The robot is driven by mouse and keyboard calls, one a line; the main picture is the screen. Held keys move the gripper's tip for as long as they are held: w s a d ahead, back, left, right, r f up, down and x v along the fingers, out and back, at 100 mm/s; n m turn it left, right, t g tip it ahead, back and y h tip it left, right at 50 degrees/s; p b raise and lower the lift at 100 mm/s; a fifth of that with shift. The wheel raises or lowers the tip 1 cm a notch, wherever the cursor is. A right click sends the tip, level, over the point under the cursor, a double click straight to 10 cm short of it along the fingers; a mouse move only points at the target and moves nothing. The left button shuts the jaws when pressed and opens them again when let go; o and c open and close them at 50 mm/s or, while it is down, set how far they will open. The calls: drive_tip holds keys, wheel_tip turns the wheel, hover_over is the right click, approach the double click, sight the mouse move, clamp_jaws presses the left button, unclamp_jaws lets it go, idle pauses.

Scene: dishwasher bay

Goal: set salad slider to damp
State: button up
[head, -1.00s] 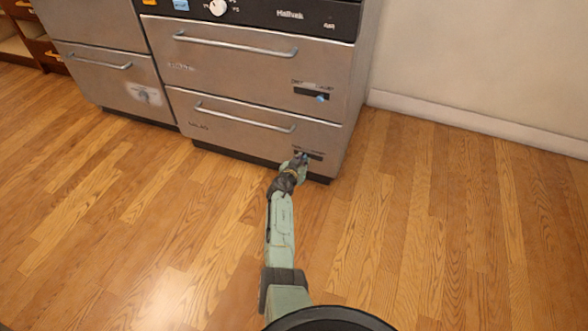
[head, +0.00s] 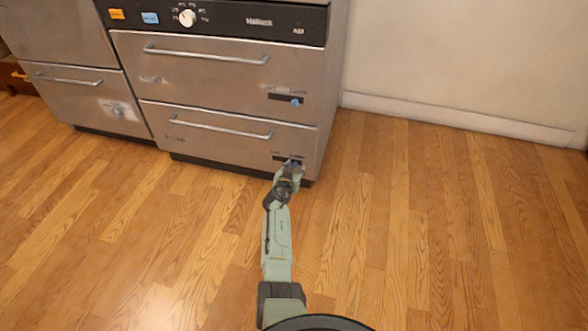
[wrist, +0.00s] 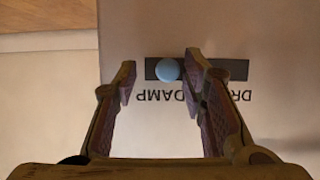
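The slider at my gripper is a dark slot (wrist: 228,68) with a round blue knob (wrist: 168,70), on the lower drawer (head: 225,135). Its labels are upside down in the wrist view, with DAMP (wrist: 160,96) on the left and a partly covered DR… on the right. The knob stands near the DAMP end of the slot. My gripper (wrist: 158,76) is open around the knob, and the right finger is close beside it. I cannot tell if they touch. In the head view my gripper (head: 293,165) hides the knob. The drawer's name is unreadable.
The upper drawer (head: 215,80) has a similar slider with a blue knob (head: 295,101). Both drawers have bar handles. A control panel with a white dial (head: 187,18) runs above. The floor (head: 430,230) to the right is clear, up to the wall's baseboard (head: 450,117).

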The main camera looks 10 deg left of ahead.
sight(298, 145)
drive_tip(key=shift+a+r, duration=0.1)
drive_tip(key=shift+a, duration=0.05)
drive_tip(key=shift+r, duration=0.15)
wheel_tip(298, 145, up, 10)
drive_tip(key=shift+f, duration=0.2)
idle(0.6)
